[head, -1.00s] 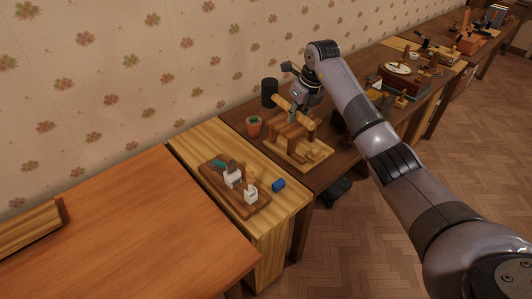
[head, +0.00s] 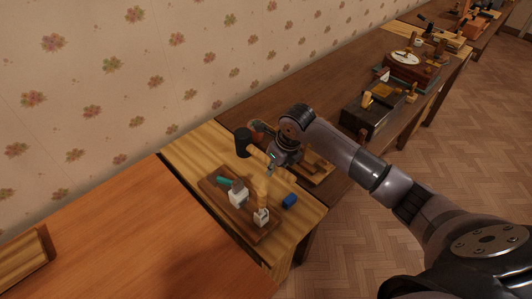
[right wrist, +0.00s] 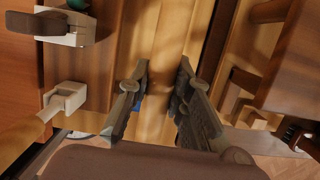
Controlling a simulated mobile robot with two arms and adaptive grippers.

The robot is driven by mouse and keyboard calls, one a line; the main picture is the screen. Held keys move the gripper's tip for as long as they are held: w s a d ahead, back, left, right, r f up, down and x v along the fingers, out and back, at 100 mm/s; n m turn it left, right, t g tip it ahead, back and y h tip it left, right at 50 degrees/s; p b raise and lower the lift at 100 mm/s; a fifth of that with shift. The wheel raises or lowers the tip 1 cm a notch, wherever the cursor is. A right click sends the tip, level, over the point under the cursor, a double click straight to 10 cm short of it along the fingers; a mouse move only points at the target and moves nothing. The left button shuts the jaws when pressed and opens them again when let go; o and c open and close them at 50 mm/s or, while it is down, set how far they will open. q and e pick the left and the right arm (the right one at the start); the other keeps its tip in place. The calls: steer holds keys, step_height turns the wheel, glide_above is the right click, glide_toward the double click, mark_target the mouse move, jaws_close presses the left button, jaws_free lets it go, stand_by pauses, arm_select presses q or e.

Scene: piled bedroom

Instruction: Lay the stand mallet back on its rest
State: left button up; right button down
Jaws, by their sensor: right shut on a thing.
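The mallet has a black head (head: 243,142) and a tan handle (head: 257,152). My right gripper (head: 271,168) is shut on the handle and holds the mallet above the light wooden table, head toward the wall. A dark wooden board (head: 251,222) with two cream notched blocks, one (head: 238,197) farther back and one (head: 261,217) nearer, looks like the rest. It lies just below and left of the gripper. My left gripper is out of view.
A small blue block (head: 289,202) lies right of the board, and a green piece (head: 223,181) is at its back. A wooden stand (head: 318,168) is partly hidden behind my arm. The orange tabletop (head: 130,240) is mostly clear.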

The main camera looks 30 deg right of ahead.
steer(key=shift+w, duration=0.15)
steer(key=shift+s+r, duration=0.35)
steer(key=shift+s, duration=0.2)
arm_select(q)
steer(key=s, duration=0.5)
arm_select(e)
steer(key=shift+f+b, duration=0.25)
steer(key=shift+b, duration=0.1)
step_height(320, 180, down, 2)
steer(key=shift+f+b, duration=0.15)
steer(key=shift+b, duration=0.85)
steer(key=shift+f+b, duration=0.8)
steer(key=shift+f, duration=0.15)
steer(key=shift+f+b, duration=0.45)
steer(key=shift+f, duration=0.15)
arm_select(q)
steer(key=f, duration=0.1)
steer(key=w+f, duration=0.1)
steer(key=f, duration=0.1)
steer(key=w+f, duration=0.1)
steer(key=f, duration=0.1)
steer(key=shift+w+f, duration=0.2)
